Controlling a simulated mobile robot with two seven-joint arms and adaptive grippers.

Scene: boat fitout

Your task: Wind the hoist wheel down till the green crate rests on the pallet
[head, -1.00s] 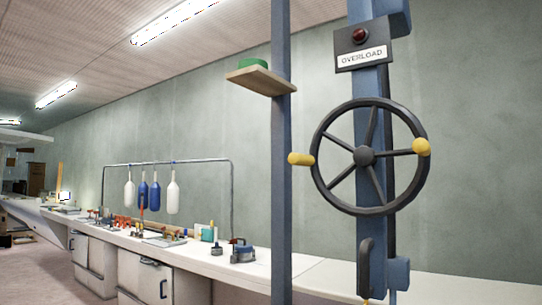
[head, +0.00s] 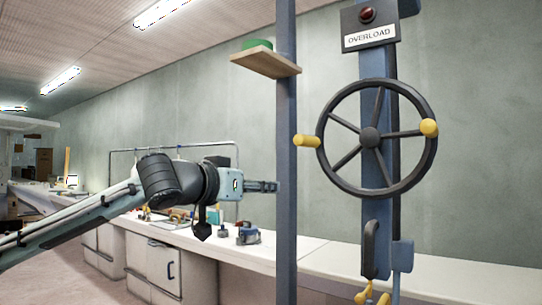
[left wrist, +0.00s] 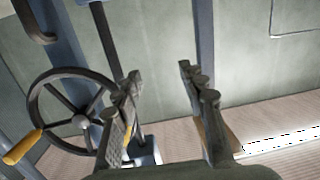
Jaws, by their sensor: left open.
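I cannot make out a green crate or a pallet. My right gripper is out of view.
A narrow blue post (head: 287,225) stands between my left gripper and the wheel in the head view. It carries a wooden shelf (head: 265,63) with a green object (head: 257,46). A long white bench (head: 330,257) with small items runs along the wall. Yellow parts (head: 369,296) show below the wheel.

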